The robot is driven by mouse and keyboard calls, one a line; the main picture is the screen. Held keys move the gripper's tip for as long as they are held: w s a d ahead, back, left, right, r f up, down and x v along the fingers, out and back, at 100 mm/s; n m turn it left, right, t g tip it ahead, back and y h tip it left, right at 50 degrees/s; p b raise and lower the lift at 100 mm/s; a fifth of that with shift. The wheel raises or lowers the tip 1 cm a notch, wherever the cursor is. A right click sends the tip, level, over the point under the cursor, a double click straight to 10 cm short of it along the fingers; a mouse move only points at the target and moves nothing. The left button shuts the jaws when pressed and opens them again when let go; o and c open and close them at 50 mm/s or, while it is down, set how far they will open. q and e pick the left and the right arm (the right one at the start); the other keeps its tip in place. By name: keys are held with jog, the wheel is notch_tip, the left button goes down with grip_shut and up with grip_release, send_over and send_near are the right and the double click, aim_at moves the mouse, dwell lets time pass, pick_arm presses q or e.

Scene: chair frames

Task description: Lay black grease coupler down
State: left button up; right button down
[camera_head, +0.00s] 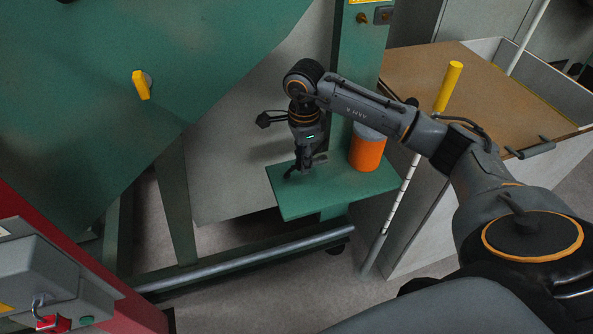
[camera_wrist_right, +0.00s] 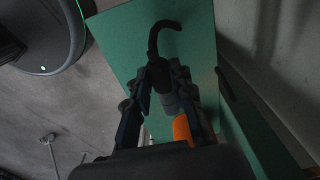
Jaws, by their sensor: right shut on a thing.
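My right gripper (camera_head: 303,166) is low over the green shelf (camera_head: 330,194), near its left back part. In the right wrist view its fingers (camera_wrist_right: 160,98) are shut on the black grease coupler (camera_wrist_right: 159,70). The coupler's dark curved end reaches out past the fingertips over the green surface. In the head view the coupler (camera_head: 290,173) is a small dark shape at the fingertips, mostly hidden by them. I cannot tell whether it touches the shelf. My left gripper is not in view.
An orange cylinder with a grey top (camera_head: 367,152) stands on the shelf to the right of the gripper; it also shows in the wrist view (camera_wrist_right: 182,130). A green post rises behind the shelf. A yellow-topped pole (camera_head: 449,85) stands to the right. The shelf's front is clear.

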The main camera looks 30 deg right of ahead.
aim_at(297, 178)
jog(key=w+f, duration=0.2)
jog(key=shift+a+f, duration=0.3)
jog(key=shift+a, duration=0.05)
notch_tip(297, 178, down, 3)
jog(key=shift+r+b, duration=0.2)
jog(key=shift+b, duration=0.15)
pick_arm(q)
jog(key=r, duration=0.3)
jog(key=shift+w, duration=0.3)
pick_arm(e)
jog(key=shift+w+f, duration=0.1)
jog(key=shift+f, duration=0.1)
jog(key=shift+f, duration=0.1)
jog(key=c, duration=1.2)
grip_release()
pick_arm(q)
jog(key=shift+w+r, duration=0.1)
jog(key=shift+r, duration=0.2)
pick_arm(e)
jog(key=shift+o, duration=0.2)
